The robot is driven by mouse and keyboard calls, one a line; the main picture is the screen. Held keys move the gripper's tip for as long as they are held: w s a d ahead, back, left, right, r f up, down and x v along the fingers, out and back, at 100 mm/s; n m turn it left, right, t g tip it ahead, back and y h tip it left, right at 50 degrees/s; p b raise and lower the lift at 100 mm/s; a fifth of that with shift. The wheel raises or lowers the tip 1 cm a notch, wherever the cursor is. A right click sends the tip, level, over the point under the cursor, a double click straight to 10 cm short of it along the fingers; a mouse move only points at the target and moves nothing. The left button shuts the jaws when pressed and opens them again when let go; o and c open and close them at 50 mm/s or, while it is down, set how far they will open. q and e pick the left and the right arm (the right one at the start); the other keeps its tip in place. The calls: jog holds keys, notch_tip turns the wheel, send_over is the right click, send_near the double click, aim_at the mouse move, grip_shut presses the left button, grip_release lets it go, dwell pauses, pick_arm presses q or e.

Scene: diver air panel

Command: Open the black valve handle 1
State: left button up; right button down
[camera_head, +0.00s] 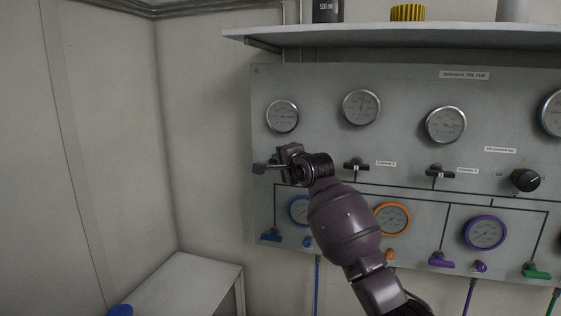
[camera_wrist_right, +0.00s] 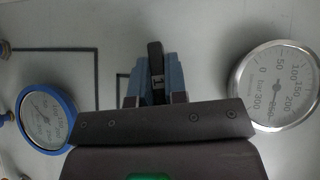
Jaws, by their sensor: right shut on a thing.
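The black valve handle 1 (camera_wrist_right: 156,58) shows in the right wrist view as an upright dark bar with a small pale mark near its base. My right gripper (camera_wrist_right: 154,82) is shut on it, with one bluish finger on each side. In the head view my right gripper (camera_head: 277,164) is at the left end of the grey panel, below the leftmost gauge, and mostly hides this handle. Two similar black handles (camera_head: 357,165) (camera_head: 440,172) stand to its right, turned crosswise. My left gripper is out of view.
The grey panel (camera_head: 400,85) carries silver gauges above and coloured-rim gauges below. A blue handle (camera_head: 271,236) and a purple handle (camera_head: 441,260) sit along its lower edge. A shelf (camera_head: 400,36) juts out above. A white bench (camera_head: 190,284) stands at lower left.

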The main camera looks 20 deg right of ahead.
jog(key=n+g+h, duration=0.2)
jog(key=n+g, duration=0.2)
jog(key=shift+h, duration=0.4)
jog(key=n+g+h, duration=0.2)
jog(key=g+h, duration=0.1)
jog(key=shift+n+g+h, duration=0.4)
dwell(0.3)
jog(key=c, duration=1.1)
grip_release()
jog(key=shift+c, duration=0.2)
jog(key=b+v, duration=0.2)
jog(key=v, duration=0.8)
jog(key=shift+s+a+r, duration=0.15)
jog(key=shift+s+r, duration=0.05)
jog(key=shift+r, duration=0.1)
